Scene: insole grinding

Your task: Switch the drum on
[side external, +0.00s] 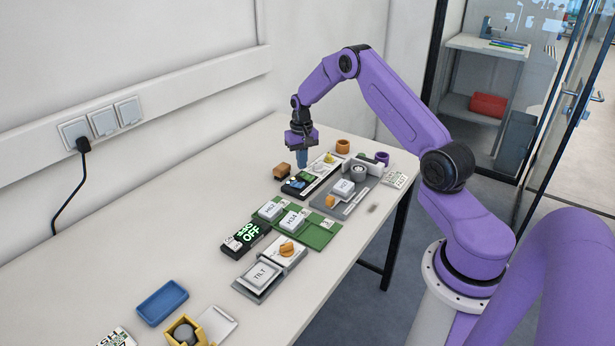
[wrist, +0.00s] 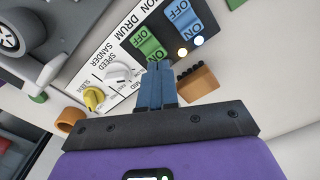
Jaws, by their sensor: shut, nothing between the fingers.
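The control panel (side external: 312,178) lies on the table below my gripper. A green rocker switch (wrist: 148,40) and a blue rocker switch (wrist: 184,18) stand side by side, both marked ON and OFF. My gripper (wrist: 158,66) has its blue fingers together and empty. The fingertips are at the ON end of the green switch and hide part of it; I cannot tell whether they touch.
A brown block (wrist: 196,84) sits close to the fingers. A grey machine (side external: 345,192) with a wheel stands beside the panel.

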